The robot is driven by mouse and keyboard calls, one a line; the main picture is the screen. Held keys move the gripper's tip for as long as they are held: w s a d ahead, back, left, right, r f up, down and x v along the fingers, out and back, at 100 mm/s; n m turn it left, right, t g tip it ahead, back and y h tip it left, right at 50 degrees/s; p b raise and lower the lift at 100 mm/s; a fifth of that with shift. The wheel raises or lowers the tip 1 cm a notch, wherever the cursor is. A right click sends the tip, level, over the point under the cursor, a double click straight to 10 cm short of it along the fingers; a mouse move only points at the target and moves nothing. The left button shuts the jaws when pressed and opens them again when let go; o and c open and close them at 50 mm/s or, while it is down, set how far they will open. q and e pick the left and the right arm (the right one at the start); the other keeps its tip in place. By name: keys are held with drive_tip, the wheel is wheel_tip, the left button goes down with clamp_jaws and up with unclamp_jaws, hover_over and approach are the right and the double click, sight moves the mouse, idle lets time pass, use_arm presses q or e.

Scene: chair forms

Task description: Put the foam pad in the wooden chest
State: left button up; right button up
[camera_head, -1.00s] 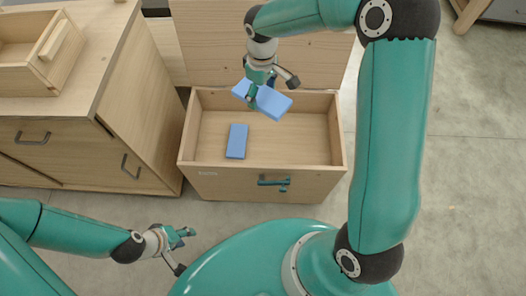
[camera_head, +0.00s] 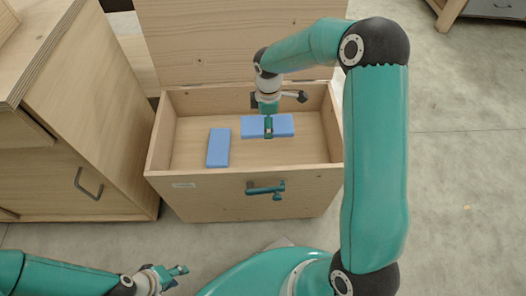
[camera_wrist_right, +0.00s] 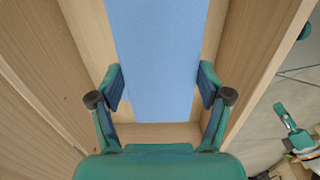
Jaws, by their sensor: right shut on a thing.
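The wooden chest (camera_head: 215,199) stands open in the middle of the head view, its lid (camera_head: 215,45) raised at the back. My right gripper (camera_head: 268,130) is inside the chest opening, shut on a blue foam pad (camera_head: 284,125). The pad looks about level, lying crosswise; whether it touches the floor cannot be told. In the right wrist view the pad (camera_wrist_right: 158,55) runs between the two fingers. A second blue pad (camera_head: 218,148) lies on the chest floor to the left. My left gripper (camera_head: 177,277) is open and empty, low in front of the chest.
A wooden cabinet (camera_head: 110,160) with a dark handle stands close to the chest's left side. Clear grey floor (camera_head: 460,170) lies to the right.

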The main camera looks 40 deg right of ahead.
sight(267, 154)
use_arm(q)
wheel_tip(267, 154, down, 5)
drive_tip(key=b, duration=0.4)
drive_tip(key=shift+r, duration=0.15)
use_arm(e)
wheel_tip(267, 154, down, 15)
drive_tip(key=shift+f, duration=0.1)
drive_tip(key=o, duration=0.9)
use_arm(q)
wheel_tip(267, 154, up, 4)
drive_tip(key=p, duration=0.3)
drive_tip(key=shift+p, duration=0.35)
use_arm(e)
wheel_tip(267, 154, up, 12)
drive_tip(key=shift+r, duration=0.15)
